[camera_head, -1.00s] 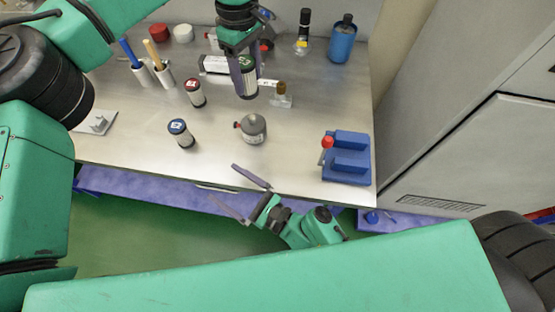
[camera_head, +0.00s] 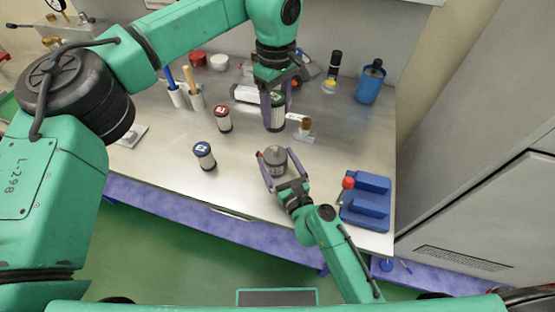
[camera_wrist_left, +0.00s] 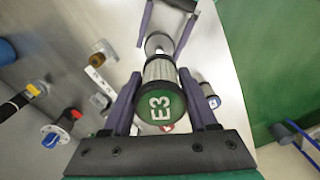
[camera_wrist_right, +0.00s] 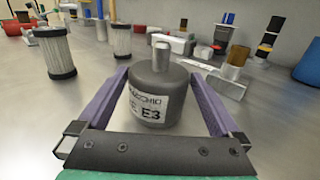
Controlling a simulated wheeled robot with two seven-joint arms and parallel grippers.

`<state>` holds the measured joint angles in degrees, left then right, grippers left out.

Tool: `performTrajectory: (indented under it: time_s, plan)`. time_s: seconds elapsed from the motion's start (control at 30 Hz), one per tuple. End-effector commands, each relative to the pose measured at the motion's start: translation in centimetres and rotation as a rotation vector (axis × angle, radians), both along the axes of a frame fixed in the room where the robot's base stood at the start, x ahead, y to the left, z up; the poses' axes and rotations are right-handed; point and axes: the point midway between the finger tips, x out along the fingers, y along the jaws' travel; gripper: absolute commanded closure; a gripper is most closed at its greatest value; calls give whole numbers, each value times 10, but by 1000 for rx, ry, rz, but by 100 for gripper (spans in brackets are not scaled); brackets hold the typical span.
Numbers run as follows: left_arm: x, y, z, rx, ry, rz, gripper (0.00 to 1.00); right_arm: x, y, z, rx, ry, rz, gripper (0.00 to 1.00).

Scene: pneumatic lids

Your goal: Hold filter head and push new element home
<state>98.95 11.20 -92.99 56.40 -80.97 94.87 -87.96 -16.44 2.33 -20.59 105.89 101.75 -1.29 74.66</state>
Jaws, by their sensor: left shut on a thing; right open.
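The grey filter head (camera_head: 276,160), a squat round body labelled E3 with a short stub on top, stands upright on the bench; it also shows in the right wrist view (camera_wrist_right: 158,95). My right gripper (camera_head: 279,156) is open, with a finger on either side of the head; I cannot tell whether they touch it. My left gripper (camera_head: 277,112) is shut on the new element (camera_head: 276,124), a pleated cylinder with a green cap marked E3 (camera_wrist_left: 162,106). It holds the element beyond the head in the head view, apart from it. The element's lower end is partly hidden.
A red-capped element (camera_head: 223,118) and a blue-capped element (camera_head: 204,156) stand left of the head. A blue block (camera_head: 366,210) with a red-knobbed tool (camera_head: 348,183) sits at right. A brass fitting (camera_head: 305,125) stands close to the held element. The front left bench is clear.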

Motion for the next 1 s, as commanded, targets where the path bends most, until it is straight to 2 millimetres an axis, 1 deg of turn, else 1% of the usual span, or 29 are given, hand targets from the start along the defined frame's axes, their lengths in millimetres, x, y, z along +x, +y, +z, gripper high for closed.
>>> performTrajectory:
  time_s: [0.23,0.27,0.3,0.37,0.4,0.47,0.5,0.63,0.73,1.0]
  plan:
    - [0,0,0,0,0,0,96,2,1,0,0,0,0,0]
    - [0,0,0,0,0,0,96,2,1,0,0,0,0,4]
    - [0,0,0,0,0,0,96,2,1,0,0,0,0,19]
    - [0,0,0,0,0,0,96,2,1,0,0,0,0,42]
    - [0,0,0,0,0,0,96,2,1,0,0,0,1,57]
    - [0,0,0,0,0,0,96,2,1,0,0,0,1,80]
    - [0,0,0,0,0,0,96,2,1,0,0,0,1,87]
    - [0,0,-3,0,0,-5,96,2,1,0,0,0,0,87]
    - [0,0,-10,0,-2,-21,96,2,1,0,0,1,0,87]
    - [-1,0,-42,2,-14,-91,96,2,1,0,0,1,0,87]
